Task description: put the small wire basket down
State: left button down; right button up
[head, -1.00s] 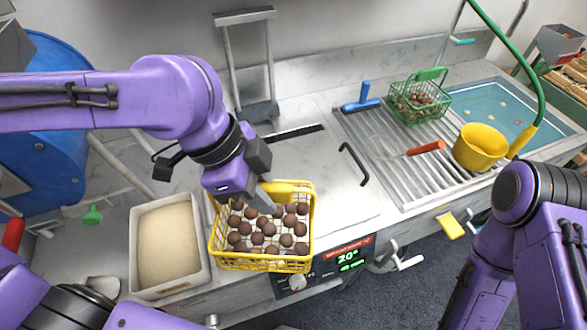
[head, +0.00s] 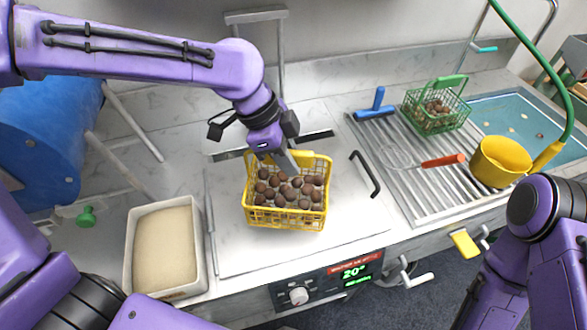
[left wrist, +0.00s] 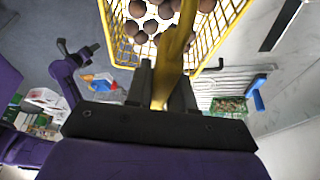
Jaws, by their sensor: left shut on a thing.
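The small wire basket (head: 288,221) is yellow and holds several brown chestnuts (head: 290,188). In the head view it is over the pale metal lid (head: 230,235) of the counter unit; I cannot tell whether its bottom touches the lid. My left gripper (head: 287,160) is shut on the basket's yellow handle at its back side. In the left wrist view the handle (left wrist: 172,62) runs between the two dark fingers, with the chestnuts beyond.
A white tub of pale grains (head: 128,270) stands left of the lid. A black handle (head: 365,173) rises at the lid's right. Right of it, a ribbed drainer holds a green basket (head: 437,122), a whisk (head: 443,160) and a yellow pot (head: 500,160).

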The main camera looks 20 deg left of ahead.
aim_at(292, 187)
pick_arm(q)
jog(key=shift+w+a+f, duration=0.1)
jog(key=shift+w+f, duration=0.45)
jog(key=shift+f, duration=0.6)
jog(key=shift+w+a+f, duration=0.1)
jog(key=shift+w+f, duration=0.5)
jog(key=shift+f, duration=0.55)
jog(key=shift+w+a+f, duration=0.1)
jog(key=shift+w+f, duration=0.45)
jog(key=shift+f, duration=0.7)
jog(key=c, duration=1)
grip_release()
jog(key=v, duration=1.2)
jog(key=shift+s, duration=0.1)
